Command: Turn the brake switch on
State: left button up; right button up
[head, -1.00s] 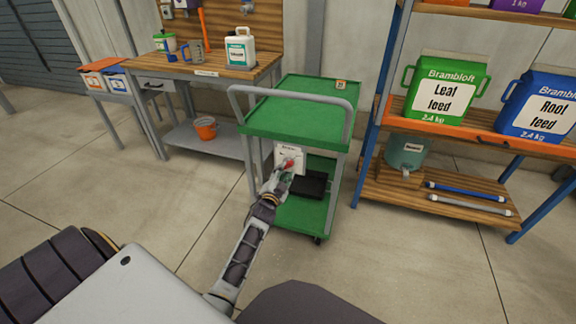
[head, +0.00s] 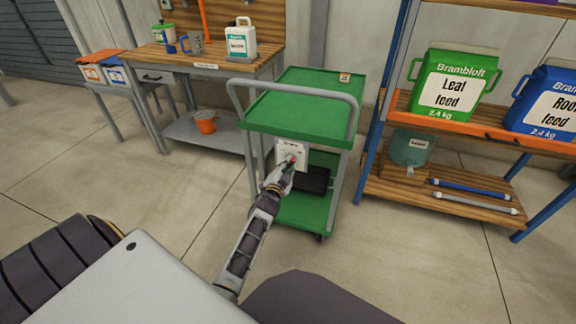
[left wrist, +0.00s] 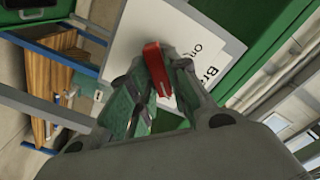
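The brake switch is a red lever (left wrist: 157,70) on a white panel (left wrist: 205,45) whose partly visible print begins "Br" and "On". The panel (head: 287,149) hangs under the top tray of a green cart (head: 300,118). In the head view the red lever (head: 291,160) shows small at the end of my left gripper (head: 287,168). In the left wrist view the left gripper's fingers (left wrist: 156,75) stand close on both sides of the lever and appear closed on it. The lever's base is partly hidden by the fingers. My right gripper is not in view.
A black box (head: 313,180) sits on the cart's lower shelf behind the gripper. A grey push handle (head: 290,90) curves around the cart's near side. A shelf rack (head: 440,195) stands right of the cart and a workbench (head: 205,62) left. The floor in front is clear.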

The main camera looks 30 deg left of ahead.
pick_arm(q)
grip_shut()
jog(key=shift+p, duration=0.3)
jog(key=shift+s+a+n+p, duration=0.1)
jog(key=shift+a+n+p, duration=0.1)
jog(key=shift+n+p, duration=3.25)
jog(key=shift+a+n+p, duration=0.2)
jog(key=shift+n+p, duration=1.1)
jog(key=shift+n, duration=4.15)
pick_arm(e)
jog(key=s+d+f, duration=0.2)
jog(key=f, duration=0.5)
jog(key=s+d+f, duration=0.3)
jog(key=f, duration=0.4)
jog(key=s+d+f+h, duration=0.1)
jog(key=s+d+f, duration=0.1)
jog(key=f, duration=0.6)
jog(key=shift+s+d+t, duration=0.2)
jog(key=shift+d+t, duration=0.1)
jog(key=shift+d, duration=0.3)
